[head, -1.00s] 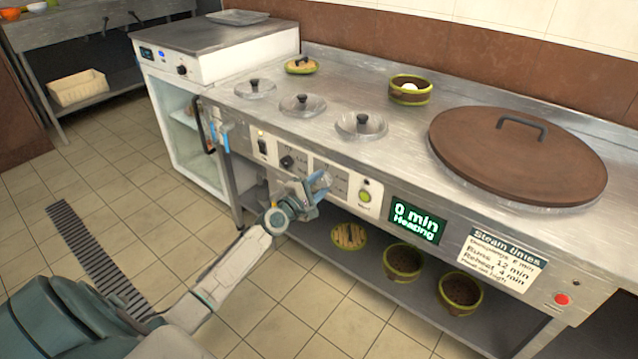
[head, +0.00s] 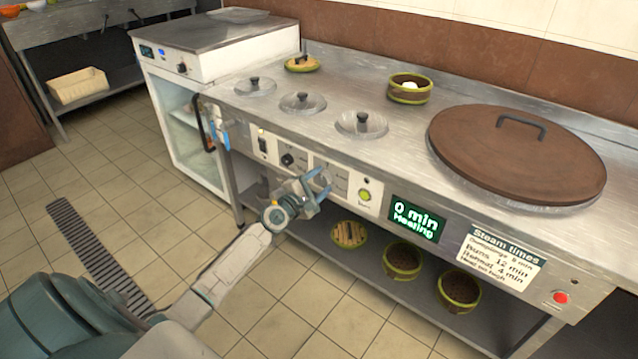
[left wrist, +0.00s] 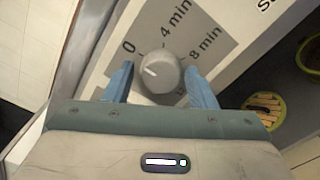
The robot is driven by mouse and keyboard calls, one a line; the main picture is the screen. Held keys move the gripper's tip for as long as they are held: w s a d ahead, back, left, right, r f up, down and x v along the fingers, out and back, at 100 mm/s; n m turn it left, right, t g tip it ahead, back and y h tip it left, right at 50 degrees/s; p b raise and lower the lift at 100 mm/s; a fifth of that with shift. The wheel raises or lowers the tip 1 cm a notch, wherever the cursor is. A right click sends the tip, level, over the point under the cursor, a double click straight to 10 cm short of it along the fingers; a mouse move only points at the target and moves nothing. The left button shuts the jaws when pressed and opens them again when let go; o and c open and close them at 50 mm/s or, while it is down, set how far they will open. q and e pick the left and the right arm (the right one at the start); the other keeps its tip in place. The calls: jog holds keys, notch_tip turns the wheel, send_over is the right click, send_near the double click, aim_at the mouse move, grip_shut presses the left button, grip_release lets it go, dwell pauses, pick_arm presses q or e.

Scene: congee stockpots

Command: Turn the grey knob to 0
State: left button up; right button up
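The grey knob (left wrist: 162,72) shows in the left wrist view on a grey dial plate marked 0, 4 min and 8 min. Its white pointer line is aimed up and left, roughly toward the 0 side; I cannot tell if it is exactly on the mark. My left gripper (left wrist: 160,85) is open, with one blue finger on each side of the knob. A gap shows at the left finger; the right finger is very close to the knob. In the head view my left gripper (head: 317,184) is at the counter's front panel and hides the knob. My right gripper is not in view.
A black knob (head: 287,160) and a green button (head: 364,195) flank my gripper on the panel. The display (head: 414,219) reads "0 min Heating". Bowls (head: 403,261) stand on the shelf below. A large brown lid (head: 517,155) lies on the counter.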

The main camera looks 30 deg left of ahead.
pick_arm(q)
jog(key=shift+o, duration=0.6)
jog(key=shift+s, duration=0.25)
jog(key=s, duration=1)
jog(key=shift+s+a+p, duration=0.15)
jog(key=shift+a+p, duration=0.15)
jog(key=shift+a, duration=0.1)
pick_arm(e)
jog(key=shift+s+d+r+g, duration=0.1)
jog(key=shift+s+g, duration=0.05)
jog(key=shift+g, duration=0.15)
